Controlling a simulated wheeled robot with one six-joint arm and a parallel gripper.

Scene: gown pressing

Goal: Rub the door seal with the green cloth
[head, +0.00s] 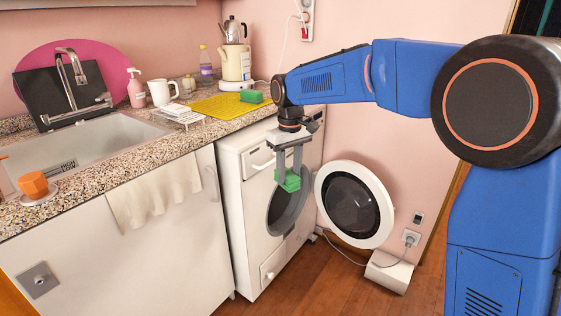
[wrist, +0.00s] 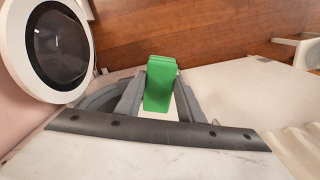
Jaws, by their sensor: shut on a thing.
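My gripper (head: 289,181) points down in front of the white washing machine (head: 240,215) and is shut on a folded green cloth (head: 288,180). In the wrist view, the green cloth (wrist: 160,84) sits between the two grey fingers. The grey door seal (head: 288,214) rings the machine's round opening. The cloth overlaps the upper part of the seal in the head view; I cannot tell whether they touch. A grey curved part of the seal (wrist: 102,97) shows left of the fingers in the wrist view. The round door (head: 354,205) hangs open to the right.
A counter with a sink (head: 100,140) runs left of the machine. A yellow cloth (head: 222,106), a green sponge (head: 251,96) and a kettle (head: 236,62) stand on it. A cream towel (head: 155,190) hangs from the cabinet. The wooden floor (head: 325,285) is mostly clear.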

